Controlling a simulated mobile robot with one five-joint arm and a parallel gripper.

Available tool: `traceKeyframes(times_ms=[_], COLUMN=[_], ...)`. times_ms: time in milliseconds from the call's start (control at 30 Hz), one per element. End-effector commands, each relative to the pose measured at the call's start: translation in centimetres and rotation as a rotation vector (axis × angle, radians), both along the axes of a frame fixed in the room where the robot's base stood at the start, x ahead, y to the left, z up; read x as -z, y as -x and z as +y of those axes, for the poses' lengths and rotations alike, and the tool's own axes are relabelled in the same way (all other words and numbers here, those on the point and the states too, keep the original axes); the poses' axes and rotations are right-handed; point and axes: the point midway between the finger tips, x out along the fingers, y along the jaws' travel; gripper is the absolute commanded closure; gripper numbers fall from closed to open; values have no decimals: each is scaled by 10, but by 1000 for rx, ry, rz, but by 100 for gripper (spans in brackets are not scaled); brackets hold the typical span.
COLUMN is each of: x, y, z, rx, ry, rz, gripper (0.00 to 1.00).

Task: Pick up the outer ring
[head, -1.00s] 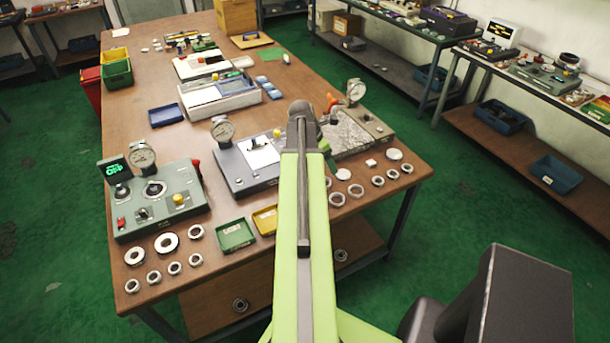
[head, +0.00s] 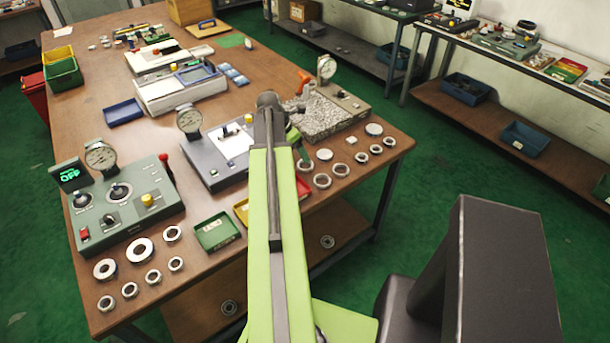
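Several steel rings lie flat on the wooden table in two groups. On the front left are larger, thick rings (head: 140,250) and smaller ones (head: 130,290). On the right are thinner rings (head: 322,181) and smaller ones (head: 376,149) beside flat discs (head: 374,130). I cannot tell which is the outer ring. My green arm reaches over the front edge between the two groups. My gripper (head: 303,155) is mostly hidden behind the arm's end, near the left side of the right group. Its fingers are too small and covered to read.
A grey gauge stand (head: 215,150) is left of my arm, and a granite plate with a dial gauge (head: 325,110) is right of it. A green control box (head: 125,200) stands at left. Small green (head: 217,231) and yellow trays sit near the front edge.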

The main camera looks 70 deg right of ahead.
Motion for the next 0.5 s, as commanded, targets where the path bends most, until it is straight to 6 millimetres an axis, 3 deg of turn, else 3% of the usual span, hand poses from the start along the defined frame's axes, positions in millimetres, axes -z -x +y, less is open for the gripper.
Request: traceKeyframes(times_ms=[33,67,333,500], x=[21,25,30,55], y=[2,3,6,10], z=[-4,-6,-9,-12], rx=[1,0,-1,0], ry=[0,0,0,0], rz=[0,0,0,0], gripper=[19,19,19,19])
